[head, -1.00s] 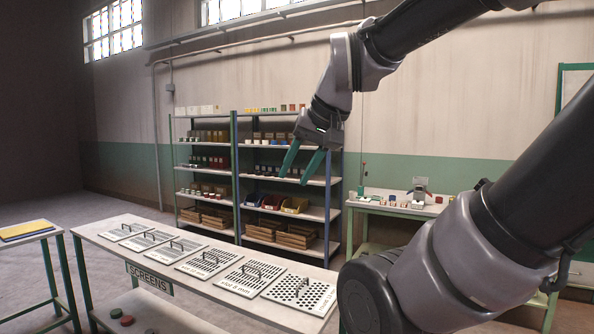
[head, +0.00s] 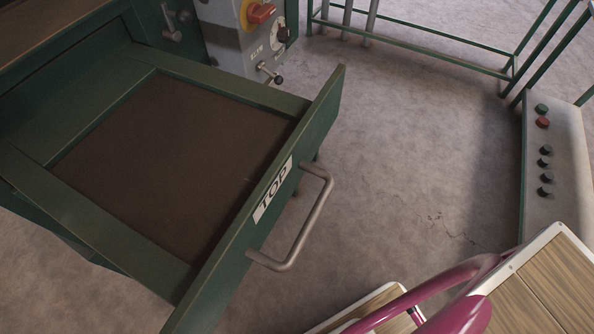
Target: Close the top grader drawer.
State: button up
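The top grader drawer (head: 262,221) is pulled out toward the lower right of the head view. It is a green tray with a brown inside floor (head: 175,150), and its front panel carries a white label reading TOP (head: 272,191). A grey metal bar handle (head: 305,228) is fixed to the outside of the front panel. Nothing touches the handle. My gripper and arm do not show in the head view now.
A grey control box (head: 246,30) with a red-orange knob stands behind the drawer. A panel with several coloured buttons (head: 543,150) is at right. Magenta tubing (head: 440,292) and wood-topped pieces (head: 548,290) fill the lower right. Bare concrete floor (head: 410,150) lies between.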

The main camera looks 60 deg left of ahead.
aim_at(177, 171)
jog(key=u, duration=3.05)
jog(key=k+j, duration=0.1)
jog(key=k, duration=0.4)
jog(key=k+j+z, duration=0.1)
jog(key=k, duration=0.45)
